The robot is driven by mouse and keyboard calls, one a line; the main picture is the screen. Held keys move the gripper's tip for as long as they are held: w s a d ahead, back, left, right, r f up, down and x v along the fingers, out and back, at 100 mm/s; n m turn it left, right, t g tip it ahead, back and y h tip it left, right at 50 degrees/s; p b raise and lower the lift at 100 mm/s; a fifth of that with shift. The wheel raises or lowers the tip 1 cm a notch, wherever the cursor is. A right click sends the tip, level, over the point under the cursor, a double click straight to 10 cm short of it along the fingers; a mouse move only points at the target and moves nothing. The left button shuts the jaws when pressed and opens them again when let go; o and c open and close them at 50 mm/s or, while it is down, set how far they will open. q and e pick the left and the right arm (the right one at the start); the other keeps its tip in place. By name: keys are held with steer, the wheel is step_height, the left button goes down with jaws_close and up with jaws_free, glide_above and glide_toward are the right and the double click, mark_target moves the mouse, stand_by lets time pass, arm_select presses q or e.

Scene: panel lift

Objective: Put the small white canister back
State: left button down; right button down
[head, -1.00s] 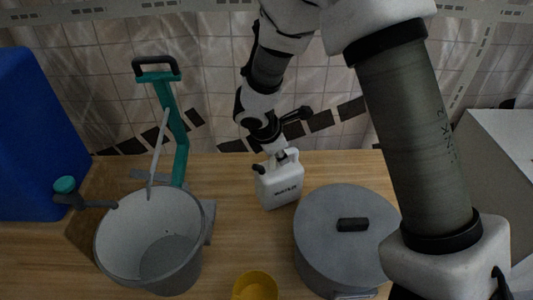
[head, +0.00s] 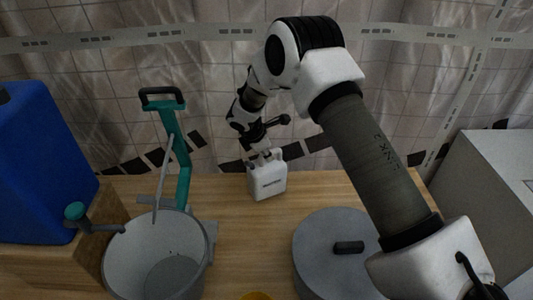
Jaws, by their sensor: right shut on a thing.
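The small white canister (head: 268,181) with dark lettering stands upright on the wooden table (head: 243,243), near its back edge. My right arm reaches over from the right, and my right gripper (head: 264,154) is at the top of the canister, shut on its handle. The fingertips are small and partly hidden by the handle. I cannot tell whether the canister's base touches the wood. My left gripper is out of view.
A grey bucket (head: 117,262) and a teal stand with a black handle (head: 176,150) are on the left, beside a blue container (head: 40,165). A grey lidded pot (head: 318,262) is at front right. A yellow cup (head: 256,296) shows at the bottom edge. A grey box (head: 490,190) is at right.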

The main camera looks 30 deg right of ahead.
steer(key=shift+w+f, duration=0.1)
steer(key=shift+f, duration=0.4)
steer(key=c, duration=1.1)
jaws_free()
steer(key=b+v, duration=0.1)
steer(key=v, duration=1.1)
